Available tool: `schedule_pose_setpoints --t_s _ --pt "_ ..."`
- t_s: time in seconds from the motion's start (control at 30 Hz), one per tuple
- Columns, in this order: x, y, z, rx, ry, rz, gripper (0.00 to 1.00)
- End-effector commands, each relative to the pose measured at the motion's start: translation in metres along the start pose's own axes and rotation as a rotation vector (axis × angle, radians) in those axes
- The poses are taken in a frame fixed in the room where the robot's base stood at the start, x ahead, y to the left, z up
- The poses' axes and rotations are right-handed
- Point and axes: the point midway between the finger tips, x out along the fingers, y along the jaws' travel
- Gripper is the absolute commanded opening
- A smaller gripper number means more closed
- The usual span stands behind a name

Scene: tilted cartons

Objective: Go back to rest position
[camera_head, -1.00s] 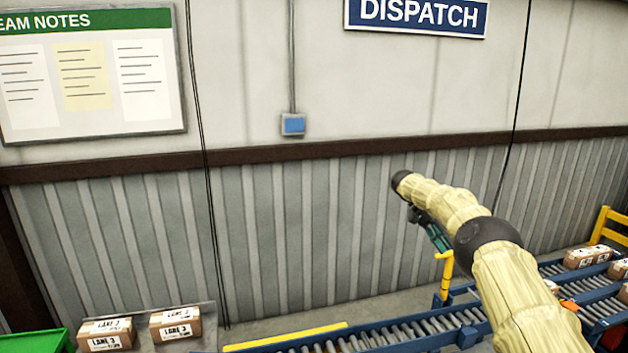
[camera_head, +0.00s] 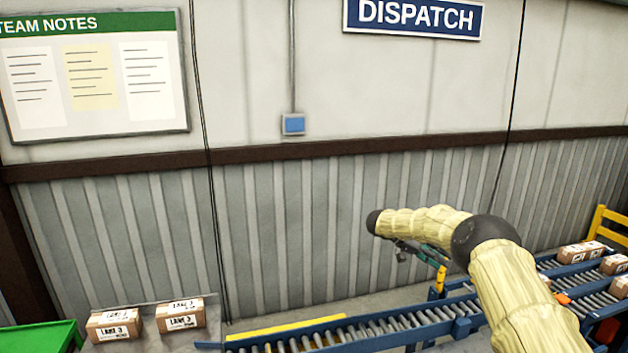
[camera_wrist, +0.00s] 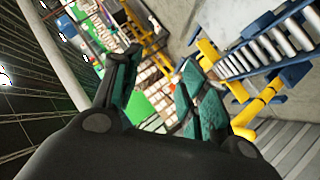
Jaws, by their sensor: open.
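My gripper (camera_head: 425,256) is at the end of my arm, in front of the grey corrugated wall and above the roller conveyor. In the wrist view my gripper (camera_wrist: 155,95) shows two dark fingers with teal pads, spread apart with nothing between them. The head view shows my arm, in a pale yellow sleeve, reaching in from the lower right and bending to the left; it partly hides the conveyor.
A blue roller conveyor (camera_head: 375,330) runs along the bottom, with cartons (camera_head: 580,252) at the right. Two cartons labelled LANE 3 (camera_head: 114,324) sit at lower left beside a green surface (camera_head: 40,338). Yellow posts (camera_head: 440,279) stand by the conveyor.

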Motion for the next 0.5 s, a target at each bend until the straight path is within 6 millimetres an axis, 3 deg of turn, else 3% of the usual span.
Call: schedule_pose_setpoints --t_s 0.27,0.5 --pt "0.007 -0.054 0.068 0.02 0.393 -0.174 0.43" --pt "0.015 -0.088 0.156 -0.044 0.611 -0.446 0.43"
